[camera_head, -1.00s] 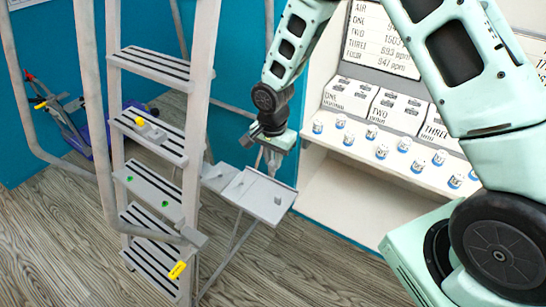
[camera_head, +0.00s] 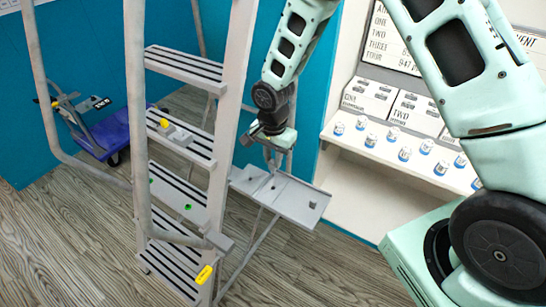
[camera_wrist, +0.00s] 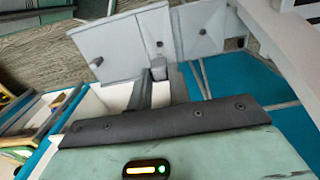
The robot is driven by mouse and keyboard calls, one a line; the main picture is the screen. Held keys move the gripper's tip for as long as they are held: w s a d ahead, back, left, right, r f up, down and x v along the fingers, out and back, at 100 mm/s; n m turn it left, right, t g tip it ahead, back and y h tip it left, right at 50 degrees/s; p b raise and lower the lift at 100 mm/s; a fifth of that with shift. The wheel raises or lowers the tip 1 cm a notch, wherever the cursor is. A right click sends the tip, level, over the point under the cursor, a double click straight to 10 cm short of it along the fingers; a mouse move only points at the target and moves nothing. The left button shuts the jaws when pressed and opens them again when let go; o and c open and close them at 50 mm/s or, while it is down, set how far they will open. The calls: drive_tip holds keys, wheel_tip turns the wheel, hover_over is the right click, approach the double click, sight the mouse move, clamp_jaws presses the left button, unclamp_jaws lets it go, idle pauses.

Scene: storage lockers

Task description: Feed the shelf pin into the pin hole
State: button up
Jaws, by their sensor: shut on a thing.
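My gripper (camera_head: 271,162) is over the left part of a small grey tray stand (camera_head: 298,201) in the head view. It is shut on a small grey piece (camera_wrist: 158,70), which I take for the shelf pin; in the wrist view it shows just beyond the dark gripper edge. The stand's light-grey panels (camera_wrist: 112,38) lie beyond it. One panel has a dark round spot (camera_wrist: 160,44), which may be the pin hole. Whether the pin's tip touches the panel cannot be told.
A grey stepladder (camera_head: 235,90) stands close to the left of my arm and the stand. A white locker unit (camera_head: 350,160) with several small blue-and-white containers is on the right. A blue trolley (camera_head: 105,135) stands at the back left. Wood floor is open in front.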

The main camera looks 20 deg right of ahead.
sight(273, 175)
drive_tip(key=shift+f+b, duration=3.5)
drive_tip(key=shift+f, duration=0.65)
drive_tip(key=shift+f, duration=0.3)
drive_tip(key=o, duration=0.9)
drive_tip(key=shift+o, duration=0.2)
drive_tip(key=shift+r+b, duration=0.15)
drive_tip(key=shift+b, duration=0.15)
wheel_tip(273, 175, up, 17)
drive_tip(key=b, duration=0.4)
drive_tip(key=s+a+n+b, duration=0.1)
drive_tip(key=s+a+n, duration=0.2)
drive_tip(key=s+n, duration=0.6)
drive_tip(key=s+a+f+n+b, duration=0.1)
drive_tip(key=s+a+n, duration=0.2)
drive_tip(key=s+n, duration=0.6)
drive_tip(key=s, duration=0.9)
drive_tip(key=shift+f+n+y, duration=0.15)
drive_tip(key=shift+n+y, duration=0.15)
